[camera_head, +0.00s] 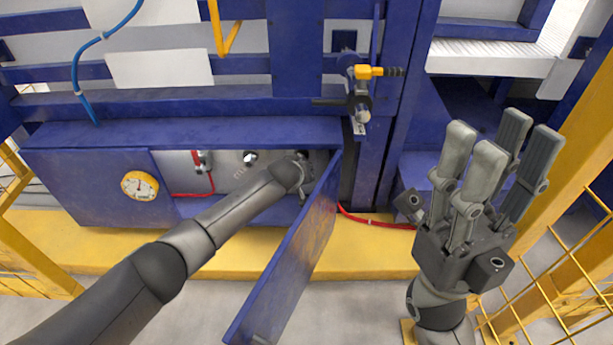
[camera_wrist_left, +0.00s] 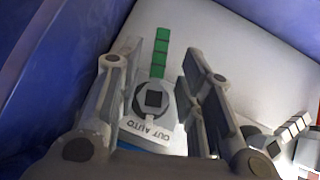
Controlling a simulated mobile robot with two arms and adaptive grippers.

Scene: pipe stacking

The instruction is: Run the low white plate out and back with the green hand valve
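The green hand valve (camera_wrist_left: 161,52) shows in the left wrist view, its segmented green handle pointing up from a dark round hub above a label reading "OUT AUTO". My left gripper (camera_wrist_left: 155,75) is open, with fingers on both sides of the valve; contact cannot be told. In the head view my left gripper (camera_head: 303,165) is inside the blue cabinet and partly hidden by its wrist; the green handle is not visible there. Two white plates are on the blue frame at upper left; the lower one (camera_head: 160,69) is below the other (camera_head: 150,12). My right gripper (camera_head: 497,150) is open, empty and raised at right.
The open cabinet door (camera_head: 290,255) stands close right of my left arm. A second valve with a white handle (camera_wrist_left: 293,126) sits beside the green one. A gauge (camera_head: 139,186) is on the cabinet front. A yellow-handled valve (camera_head: 368,72) and yellow mesh fence (camera_head: 560,285) are at right.

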